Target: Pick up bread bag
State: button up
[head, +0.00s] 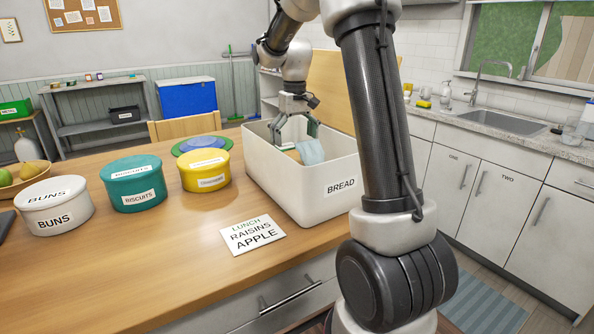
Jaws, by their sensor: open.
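A white bin (322,190) labelled BREAD stands on the wooden counter, open at the top. Inside it lies a bag with a light blue part (311,152) and an orange-brown part beside it, which looks like the bread bag. The bin wall hides its lower part. My gripper (296,135) reaches down into the bin mouth with its fingers apart. It is above or around the bag; I cannot tell whether a finger touches it.
A tan panel (331,88) stands up behind the bin. Left of it are yellow (206,170), teal (134,183) and white (54,206) lidded tubs. A LUNCH card (252,234) lies in front. The front-left counter is clear.

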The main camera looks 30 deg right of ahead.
jog(key=f, duration=0.8)
jog(key=shift+d+f, duration=0.15)
jog(key=shift+d, duration=0.2)
jog(key=c, duration=1.3)
